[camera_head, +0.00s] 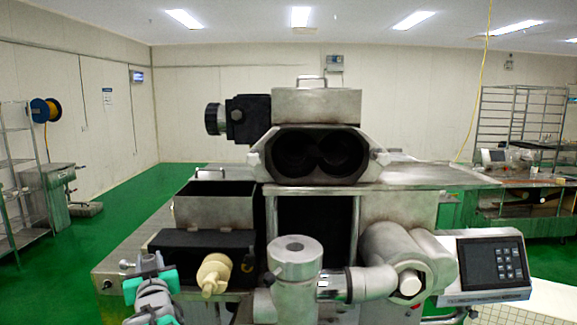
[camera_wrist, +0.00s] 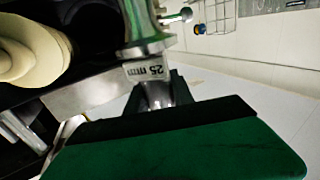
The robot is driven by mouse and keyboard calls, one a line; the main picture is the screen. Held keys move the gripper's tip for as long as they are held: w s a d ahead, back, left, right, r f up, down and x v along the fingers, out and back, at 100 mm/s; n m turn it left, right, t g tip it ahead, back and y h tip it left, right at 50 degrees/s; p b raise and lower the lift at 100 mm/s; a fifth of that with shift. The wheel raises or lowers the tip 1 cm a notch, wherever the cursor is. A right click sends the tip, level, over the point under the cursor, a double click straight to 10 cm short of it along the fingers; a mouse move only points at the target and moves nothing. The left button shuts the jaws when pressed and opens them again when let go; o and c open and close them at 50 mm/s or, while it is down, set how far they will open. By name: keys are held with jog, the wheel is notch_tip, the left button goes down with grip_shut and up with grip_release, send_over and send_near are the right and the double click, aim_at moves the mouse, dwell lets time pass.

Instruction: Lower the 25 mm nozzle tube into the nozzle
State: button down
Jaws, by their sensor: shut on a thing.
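My gripper (camera_head: 149,277) is at the lower left in the head view, with its teal fingers shut on the metal nozzle tube (camera_head: 148,262). In the wrist view the tube (camera_wrist: 146,30) runs up from the fingers (camera_wrist: 160,88), and its label reads "25 mm". A small side screw sticks out of the tube. The upright metal nozzle cylinder (camera_head: 295,258) stands at the front centre in the head view, well to the right of my gripper. The tube is apart from it. I cannot see the inside of the cylinder.
A cream-coloured fitting (camera_head: 215,273) projects from the machine between my gripper and the cylinder; it also looms in the wrist view (camera_wrist: 28,48). A horizontal metal pipe (camera_head: 365,282) joins the cylinder on the right. A control panel (camera_head: 490,262) stands farther right.

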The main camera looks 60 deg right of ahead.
jog(key=s+d+r+m+g+h+p, duration=0.1)
jog(key=s+d+r+m+g+h, duration=0.2)
jog(key=d+r, duration=0.5)
jog(key=s+d+r+m+g+h+p, duration=0.15)
jog(key=s+d+r+g, duration=0.35)
jog(key=r, duration=0.7)
jog(key=s+d+r+m+g+h, duration=0.2)
jog(key=s+d+r+m, duration=0.25)
jog(key=r, duration=0.65)
jog(key=s+d+r+m+g, duration=0.1)
jog(key=s+m+g, duration=0.3)
jog(key=s, duration=0.6)
jog(key=s+r+m+g, duration=0.1)
jog(key=s+r+g, duration=0.1)
jog(key=s+g, duration=0.55)
notch_tip(320, 180, down, 8)
jog(key=s+t+b, duration=0.1)
jog(key=s+b, duration=0.1)
jog(key=b, duration=0.2)
jog(key=shift+s+d+f, duration=0.15)
jog(key=shift+s+f, duration=0.05)
jog(key=shift+s, duration=0.2)
jog(key=shift+w+a, duration=0.1)
jog(key=shift+a, duration=0.2)
